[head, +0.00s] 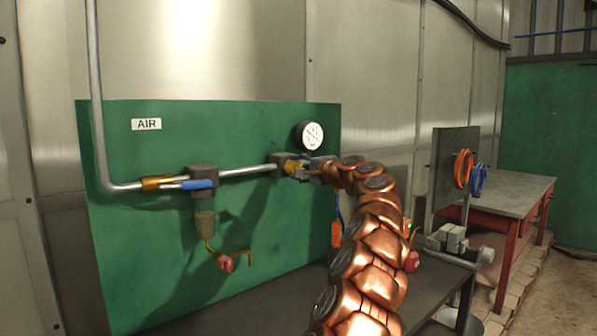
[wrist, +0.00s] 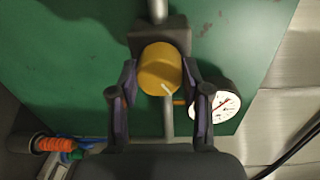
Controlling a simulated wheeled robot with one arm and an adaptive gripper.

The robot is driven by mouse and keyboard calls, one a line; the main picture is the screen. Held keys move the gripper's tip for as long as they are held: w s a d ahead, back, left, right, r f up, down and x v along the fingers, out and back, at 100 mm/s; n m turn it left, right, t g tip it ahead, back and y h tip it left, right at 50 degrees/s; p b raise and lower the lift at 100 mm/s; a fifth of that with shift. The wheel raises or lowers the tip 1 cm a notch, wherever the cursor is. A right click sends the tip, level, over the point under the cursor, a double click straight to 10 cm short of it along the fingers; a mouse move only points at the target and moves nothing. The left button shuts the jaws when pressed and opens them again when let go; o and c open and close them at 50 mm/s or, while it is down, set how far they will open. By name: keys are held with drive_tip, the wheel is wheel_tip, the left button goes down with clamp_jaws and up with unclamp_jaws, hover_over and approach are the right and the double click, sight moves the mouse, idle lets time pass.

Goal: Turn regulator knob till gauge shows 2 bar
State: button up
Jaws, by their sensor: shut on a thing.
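The regulator knob (wrist: 159,68) is a round yellow cap with a white mark, on the dark regulator body (wrist: 158,38). In the wrist view my gripper (wrist: 158,76) is shut on the knob, with one finger on each side. In the head view my gripper (head: 304,168) reaches the regulator from the right and partly hides it. The white round gauge (head: 309,135) sits just above the regulator. It also shows in the wrist view (wrist: 214,105), partly behind the right finger. Its needle is thin and red; the scale figures are too small to read.
A green panel (head: 130,240) carries a grey pipe (head: 247,171), a blue-handled valve (head: 198,184) and an AIR label (head: 146,124). A dark bench (head: 250,312) runs below. A vise (head: 450,240) and orange and blue hose coils stand right of my arm.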

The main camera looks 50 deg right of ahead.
drive_tip(key=shift+f, duration=0.1)
drive_tip(key=o, duration=1.2)
drive_tip(key=shift+c, duration=0.2)
drive_tip(key=shift+s, duration=0.1)
drive_tip(key=s+a, duration=0.1)
drive_tip(key=s, duration=1)
drive_tip(key=shift+s+a+r, duration=0.15)
drive_tip(key=shift+s+r, duration=0.2)
